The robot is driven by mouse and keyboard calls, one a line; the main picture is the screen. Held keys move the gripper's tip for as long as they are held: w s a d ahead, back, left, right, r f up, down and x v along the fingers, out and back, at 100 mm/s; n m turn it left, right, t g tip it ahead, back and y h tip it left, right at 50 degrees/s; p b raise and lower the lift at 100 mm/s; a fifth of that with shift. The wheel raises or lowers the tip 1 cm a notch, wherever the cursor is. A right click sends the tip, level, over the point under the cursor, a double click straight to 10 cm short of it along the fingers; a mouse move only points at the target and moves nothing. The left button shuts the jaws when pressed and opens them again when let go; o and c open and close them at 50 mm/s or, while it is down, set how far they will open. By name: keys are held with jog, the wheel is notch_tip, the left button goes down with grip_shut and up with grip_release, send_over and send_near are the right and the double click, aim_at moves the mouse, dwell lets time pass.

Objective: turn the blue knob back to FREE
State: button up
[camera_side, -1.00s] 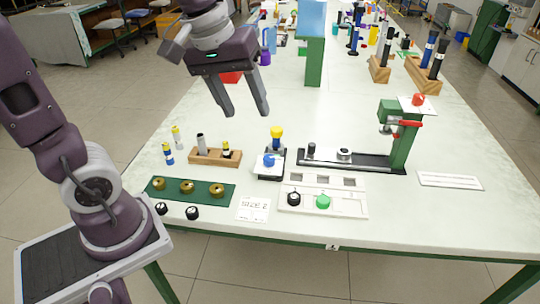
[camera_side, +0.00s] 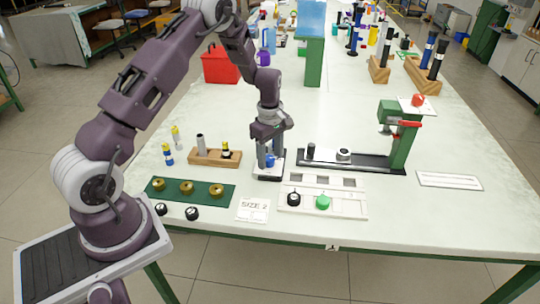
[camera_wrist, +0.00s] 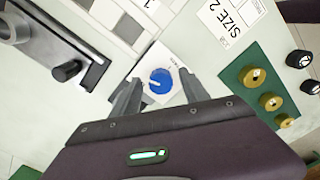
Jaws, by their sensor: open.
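The blue knob (camera_wrist: 160,81) sits on a small white plate (camera_wrist: 172,62) with small dark marks. In the wrist view it lies between and just beyond my two fingertips. A pale pointer line shows on the knob's left side; the lettering is too small to read. In the side view the blue knob (camera_side: 270,160) is partly hidden behind a finger of my gripper. My gripper (camera_side: 267,164) points down over the knob. In the wrist view my gripper (camera_wrist: 160,92) is open, with a finger on each side of the knob and gaps between.
A wooden block (camera_side: 205,157) with cylinders stands left of the knob. A green strip with brass rings (camera_side: 204,199) lies in front left. A white panel with black and green knobs (camera_side: 335,207) is at front right. A green press (camera_side: 403,147) stands further right.

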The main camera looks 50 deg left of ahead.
grip_shut()
jog(key=shift+m, duration=0.3)
jog(key=m, duration=0.4)
jog(key=shift+s+m, duration=0.1)
jog(key=shift+m, duration=0.3)
jog(key=m, duration=1)
jog(key=shift+s+a+m, duration=0.15)
jog(key=shift+m, duration=2.45)
jog(key=shift+a, duration=0.1)
